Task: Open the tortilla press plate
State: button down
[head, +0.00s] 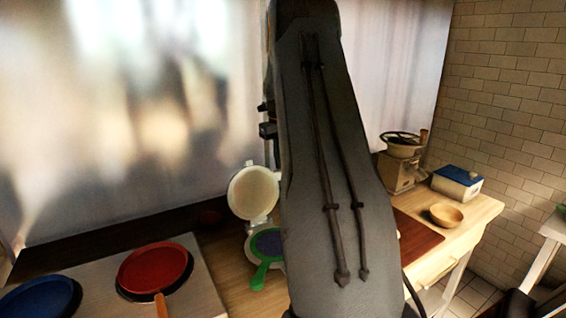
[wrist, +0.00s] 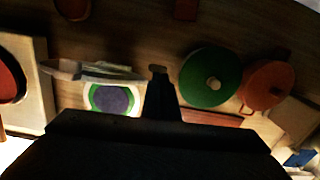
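The tortilla press stands on the wooden counter left of my arm in the head view. Its round cream upper plate (head: 254,192) is raised, standing up and tilted back from the base. The lower plate, with a green rim and handle (head: 261,275) and a dark round middle (head: 268,243), lies flat and partly hidden by my arm. In the wrist view, the raised plate (wrist: 88,72) shows nearly edge-on above the green-ringed lower plate (wrist: 110,98). My gripper (wrist: 160,88) is a dark shape right of the press, apart from it in the picture; its opening cannot be made out.
Red (head: 153,268) and blue (head: 42,297) pans sit at left. A grinder (head: 400,172), wooden bowl (head: 446,214) and blue-topped box (head: 458,183) stand at right. The wrist view shows a green lid (wrist: 208,94) and orange pot (wrist: 262,96) right of my gripper.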

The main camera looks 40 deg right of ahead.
jog(key=shift+w+a+f, duration=0.15)
jog(key=shift+w+f, duration=0.8)
jog(key=shift+f, duration=0.05)
jog(key=shift+s, duration=0.15)
jog(key=shift+s+r, duration=0.15)
jog(key=shift+r, duration=0.25)
jog(key=s+r+p, duration=0.1)
jog(key=r, duration=0.1)
jog(key=s+r+p, duration=0.1)
jog(key=shift+r, duration=0.4)
jog(key=w+d+r+b, duration=0.2)
jog(key=w+b, duration=0.3)
jog(key=w, duration=0.4)
jog(key=shift+w+r, duration=0.2)
jog(key=shift+r, duration=0.3)
jog(key=shift+d, duration=0.1)
